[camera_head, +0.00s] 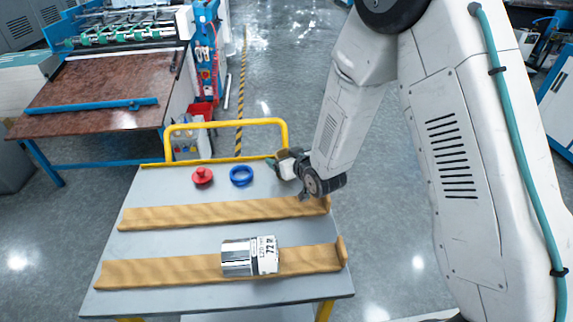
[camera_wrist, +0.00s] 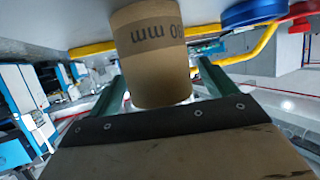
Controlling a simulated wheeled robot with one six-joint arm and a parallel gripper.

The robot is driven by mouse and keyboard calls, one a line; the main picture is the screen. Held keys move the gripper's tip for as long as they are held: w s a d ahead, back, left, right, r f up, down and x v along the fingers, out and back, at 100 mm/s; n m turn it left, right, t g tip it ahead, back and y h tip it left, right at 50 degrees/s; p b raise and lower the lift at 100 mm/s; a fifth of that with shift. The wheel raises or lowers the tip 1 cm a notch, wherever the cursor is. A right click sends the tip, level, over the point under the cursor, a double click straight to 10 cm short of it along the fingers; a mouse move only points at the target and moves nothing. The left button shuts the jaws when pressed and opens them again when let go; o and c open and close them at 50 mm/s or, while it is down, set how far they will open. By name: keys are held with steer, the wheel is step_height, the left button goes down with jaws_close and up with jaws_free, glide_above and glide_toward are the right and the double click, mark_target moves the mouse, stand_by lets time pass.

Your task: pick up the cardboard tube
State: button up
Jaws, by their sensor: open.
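The cardboard tube (camera_wrist: 150,45) is brown with dark printing that reads upside down as 80 mm. It fills the upper middle of the wrist view, one end at the grey top of the cart. My gripper (camera_wrist: 162,72) is open, with one green finger on each side of the tube's free end. I cannot tell whether either finger touches it. In the head view my gripper (camera_head: 291,166) is low over the far right corner of the cart (camera_head: 185,239). There the tube is mostly hidden by the gripper, with only a small pale part showing.
A red knobbed piece (camera_head: 203,176) and a blue ring (camera_head: 241,176) lie left of my gripper. Two wooden cradle rails cross the cart; a silver roll (camera_head: 250,257) rests on the nearer rail (camera_head: 150,273). A yellow handle (camera_head: 227,123) rises at the far edge.

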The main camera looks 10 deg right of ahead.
steer(key=c, duration=1)
steer(key=shift+c, duration=0.2)
steer(key=shift+r, duration=0.2)
